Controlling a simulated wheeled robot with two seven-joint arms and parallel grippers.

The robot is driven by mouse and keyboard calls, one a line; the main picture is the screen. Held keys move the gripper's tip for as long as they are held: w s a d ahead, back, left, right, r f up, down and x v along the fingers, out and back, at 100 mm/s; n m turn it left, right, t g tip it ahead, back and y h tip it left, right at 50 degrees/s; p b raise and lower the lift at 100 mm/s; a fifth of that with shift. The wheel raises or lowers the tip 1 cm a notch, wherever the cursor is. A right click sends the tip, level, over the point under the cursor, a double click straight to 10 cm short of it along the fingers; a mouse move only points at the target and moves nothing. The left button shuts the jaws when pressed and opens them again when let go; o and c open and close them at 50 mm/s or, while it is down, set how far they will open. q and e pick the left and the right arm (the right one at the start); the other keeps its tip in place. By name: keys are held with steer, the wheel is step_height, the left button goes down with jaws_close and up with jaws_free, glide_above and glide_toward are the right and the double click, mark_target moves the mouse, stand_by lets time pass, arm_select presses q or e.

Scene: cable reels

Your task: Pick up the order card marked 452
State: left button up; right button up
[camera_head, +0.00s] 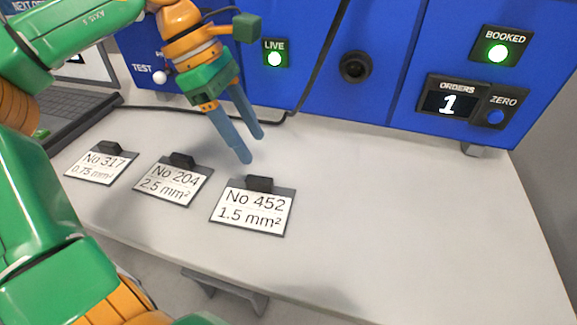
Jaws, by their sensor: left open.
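The order card marked 452 (251,212) lies flat on the bench, the rightmost of three cards, and reads "No 452, 1.5 mm²". It has a dark block (259,184) at its top edge. My left gripper (254,149) is above the bench, up and slightly left of that block. Its two blue-grey fingers point down, spread apart, with nothing between them. It is apart from the card. My right gripper is not in view.
Cards 204 (172,184) and 317 (101,166) lie to the left. A blue panel (395,45) with lit LIVE (274,57) and BOOKED (498,52) lamps and an ORDERS display (449,103) reading 1 stands behind. A black cable runs along its base. The bench (420,220) is clear at right.

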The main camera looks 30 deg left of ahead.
mark_target(258, 179)
arm_select(q)
steer(key=s+f, duration=0.1)
steer(key=s+d+f, duration=0.1)
steer(key=f, duration=0.1)
steer(key=shift+s+f+p, duration=0.15)
steer(key=shift+s+p, duration=0.2)
steer(key=x, duration=0.3)
steer(key=shift+w, duration=0.5)
steer(key=shift+s, duration=0.25)
jaws_close()
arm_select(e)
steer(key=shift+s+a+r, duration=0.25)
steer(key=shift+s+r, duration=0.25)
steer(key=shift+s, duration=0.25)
